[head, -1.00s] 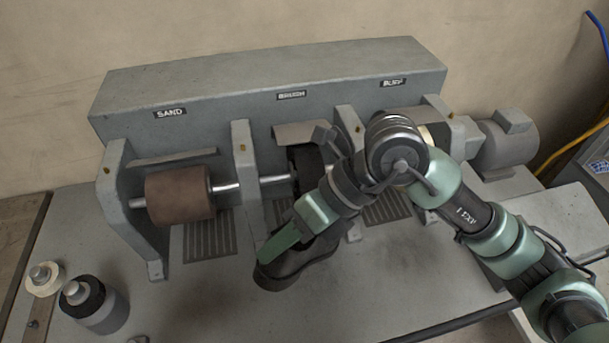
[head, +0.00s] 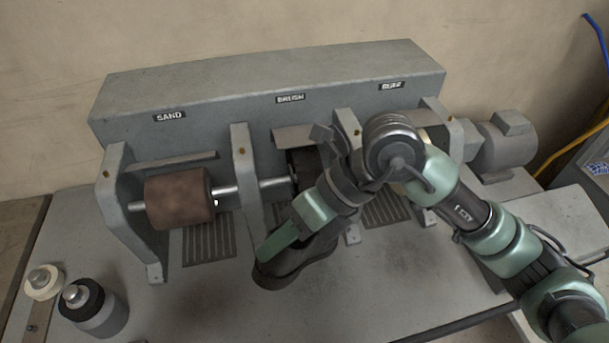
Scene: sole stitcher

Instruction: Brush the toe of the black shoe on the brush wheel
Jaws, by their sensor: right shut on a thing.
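The black shoe (head: 284,275) hangs in front of the middle bay of the machine. Its near end points toward the front left, and its far end goes in under my arm toward the wheel. My right gripper (head: 276,243) is shut on the shoe from above. The brush wheel (head: 299,166) is a dark drum on the shaft below the BRUSH label (head: 291,98). It is mostly hidden behind my right arm, so I cannot tell whether the shoe touches it. My left gripper is not in view.
A brown sanding drum (head: 179,198) sits in the left bay under the SAND label (head: 170,117). The right bay is partly behind my arm. A motor (head: 507,141) stands at the right. A dark-capped bottle (head: 95,307) and a pale round item (head: 43,282) stand front left.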

